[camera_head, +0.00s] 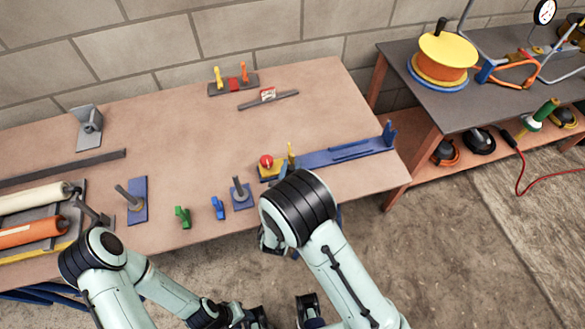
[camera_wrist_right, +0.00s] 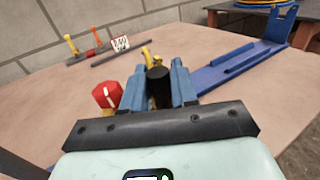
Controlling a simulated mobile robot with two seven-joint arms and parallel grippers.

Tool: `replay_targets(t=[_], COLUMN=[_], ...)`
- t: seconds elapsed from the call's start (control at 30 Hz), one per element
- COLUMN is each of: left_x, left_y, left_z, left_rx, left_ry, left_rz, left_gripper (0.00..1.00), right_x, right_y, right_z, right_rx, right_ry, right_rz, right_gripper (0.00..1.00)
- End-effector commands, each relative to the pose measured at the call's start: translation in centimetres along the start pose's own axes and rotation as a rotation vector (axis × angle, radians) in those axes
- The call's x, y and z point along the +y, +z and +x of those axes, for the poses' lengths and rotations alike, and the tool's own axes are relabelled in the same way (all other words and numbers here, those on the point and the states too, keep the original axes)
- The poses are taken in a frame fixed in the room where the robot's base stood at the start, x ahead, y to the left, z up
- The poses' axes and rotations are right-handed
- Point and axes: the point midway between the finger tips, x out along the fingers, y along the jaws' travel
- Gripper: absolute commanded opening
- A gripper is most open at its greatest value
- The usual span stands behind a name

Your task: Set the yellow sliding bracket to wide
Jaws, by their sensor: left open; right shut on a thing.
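The yellow sliding bracket (camera_head: 267,174) is at the left end of the blue rail (camera_head: 345,151) in the head view. It has a red knob (camera_head: 266,161) and a yellow upright (camera_head: 291,154). In the right wrist view the red knob (camera_wrist_right: 107,94) stands left of my right gripper (camera_wrist_right: 159,82). That gripper's blue fingers are shut on a black round-topped handle (camera_wrist_right: 158,88). Part of the yellow bracket (camera_wrist_right: 147,56) shows just beyond; most of it is hidden. My right arm hides the grip in the head view. My left gripper (camera_head: 282,315) is open and empty, below the table's front edge.
Blue-based post stands (camera_head: 241,195), a green clip (camera_head: 183,217) and a blue clip (camera_head: 218,207) are left of the bracket. A dark bar (camera_head: 268,101) and coloured levers (camera_head: 232,87) lie behind. Rollers (camera_head: 32,215) are at far left. A side bench (camera_head: 500,90) stands right.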

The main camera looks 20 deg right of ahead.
Motion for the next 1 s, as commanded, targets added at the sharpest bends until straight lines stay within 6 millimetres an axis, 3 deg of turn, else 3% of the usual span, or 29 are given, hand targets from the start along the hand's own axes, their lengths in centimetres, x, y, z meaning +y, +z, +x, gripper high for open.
replay_targets(t=[0.1, 0.23, 0.57, 0.6, 0.67, 1.0], left_x=[-0.1, -0.2, -0.2, -0.2, -0.2, -0.2], left_y=[0.0, 0.1, 0.1, 0.1, 0.1, 0.1], left_z=[0.2, 0.4, 0.4, 0.4, 0.4, 0.5], left_rx=[-0.001, -0.001, -0.001, -0.002, -0.002, -0.002], left_ry=[0.0, -0.001, 0.0, -0.001, 0.0, -0.001], left_rz=[0.0, -0.001, 0.0, -0.001, -0.001, -0.001], left_gripper=[0.43, 0.43, 0.43, 0.43, 0.43, 0.43], right_x=[2.4, 4.2, 4.8, 4.9, 4.9, 4.7], right_y=[-0.1, -0.1, -0.1, -0.1, -0.1, -0.1], right_z=[-1.2, -2.1, -2.5, -2.5, -2.5, -2.8], right_rx=[0.0, 0.001, 0.004, 0.004, 0.005, 0.003], right_ry=[0.011, 0.009, 0.012, 0.012, 0.013, 0.008], right_rz=[0.003, 0.001, 0.002, 0.002, 0.002, 0.001], right_gripper=[0.0, 0.0, 0.0, 0.31, 0.46, 0.46])
